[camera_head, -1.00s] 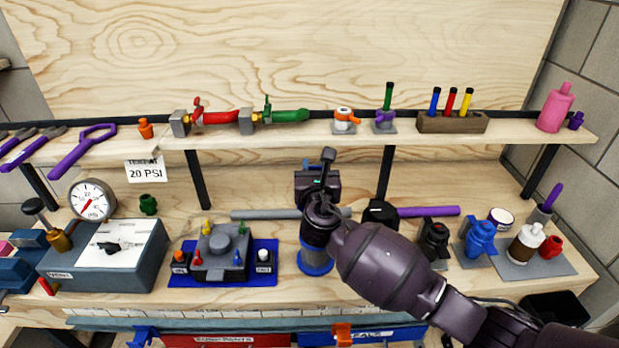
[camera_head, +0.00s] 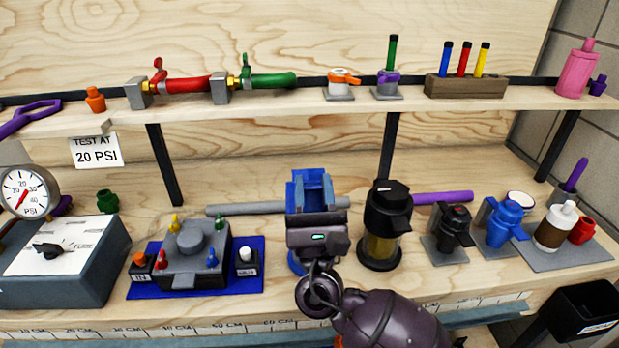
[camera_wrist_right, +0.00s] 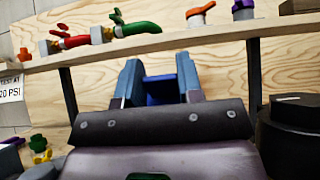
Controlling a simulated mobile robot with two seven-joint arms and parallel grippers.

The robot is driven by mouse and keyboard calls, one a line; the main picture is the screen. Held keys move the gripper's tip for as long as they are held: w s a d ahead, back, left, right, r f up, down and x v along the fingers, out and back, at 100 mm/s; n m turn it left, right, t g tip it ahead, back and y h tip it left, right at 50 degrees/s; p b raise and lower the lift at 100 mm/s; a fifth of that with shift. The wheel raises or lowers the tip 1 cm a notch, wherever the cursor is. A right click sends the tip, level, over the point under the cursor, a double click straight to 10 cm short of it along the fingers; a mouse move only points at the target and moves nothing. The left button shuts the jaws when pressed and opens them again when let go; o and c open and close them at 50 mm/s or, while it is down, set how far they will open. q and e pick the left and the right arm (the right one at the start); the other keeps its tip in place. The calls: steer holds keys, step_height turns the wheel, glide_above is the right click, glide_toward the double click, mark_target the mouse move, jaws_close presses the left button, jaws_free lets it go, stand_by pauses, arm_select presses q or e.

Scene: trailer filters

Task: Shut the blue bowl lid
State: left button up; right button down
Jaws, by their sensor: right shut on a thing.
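My right gripper (camera_head: 311,182) stands upright in the middle of the bench, its fingers towards the back. It also shows in the right wrist view (camera_wrist_right: 160,78), shut with a dark blue piece between its blue-grey fingers. This piece seems to be the blue bowl lid (camera_wrist_right: 160,92), but its outline is mostly hidden. The blue bowl (camera_head: 295,263) shows only as a sliver of blue left of my wrist; my gripper and arm cover the rest, so I cannot tell how the lid sits on it. My left gripper is not in view.
A black-topped filter with an amber bowl (camera_head: 382,250) stands close on the right. A grey valve block on a blue mat (camera_head: 247,283) is on the left. A shelf (camera_head: 300,107) with valves and pens runs above. A grey rod (camera_head: 235,210) lies behind.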

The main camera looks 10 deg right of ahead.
steer(key=s+f+b, duration=0.2)
steer(key=s+f, duration=0.2)
steer(key=f, duration=0.3)
steer(key=shift+s+f+b, duration=0.15)
steer(key=shift+f+b, duration=0.15)
steer(key=shift+b, duration=0.1)
steer(key=shift+f, duration=0.25)
steer(key=c, duration=0.8)
jaws_free()
steer(key=shift+r, duration=0.1)
steer(key=shift+o, duration=0.2)
steer(key=shift+r, duration=0.2)
steer(key=shift+s, duration=0.1)
